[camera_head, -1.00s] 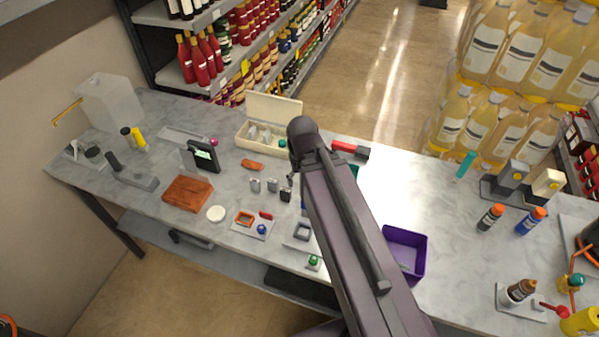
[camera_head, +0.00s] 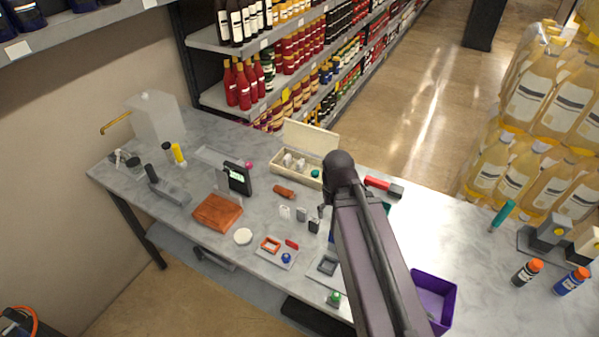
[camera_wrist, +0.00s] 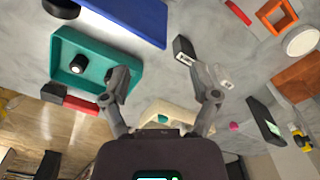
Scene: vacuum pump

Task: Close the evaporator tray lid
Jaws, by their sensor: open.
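A cream box with a raised lid (camera_head: 311,138) stands near the table's back edge. Its open tray (camera_head: 278,167) holds several small items. It is the only visible open hinged lid, but I see no label confirming it as the evaporator tray. In the wrist view, part of a cream box (camera_wrist: 172,113) shows between and beyond the fingers, partly hidden by the gripper body. My gripper (camera_wrist: 158,78) is open and empty, its two fingers wide apart. In the head view my arm hides most of it, just right of and nearer than the box.
A teal tray (camera_wrist: 60,82) with a dark knobbed piece lies beside the left finger in the wrist view. A blue panel (camera_wrist: 135,18) is near it. A dark block (camera_wrist: 184,48) lies by the right finger. A purple bin (camera_head: 446,290) stands at the front right.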

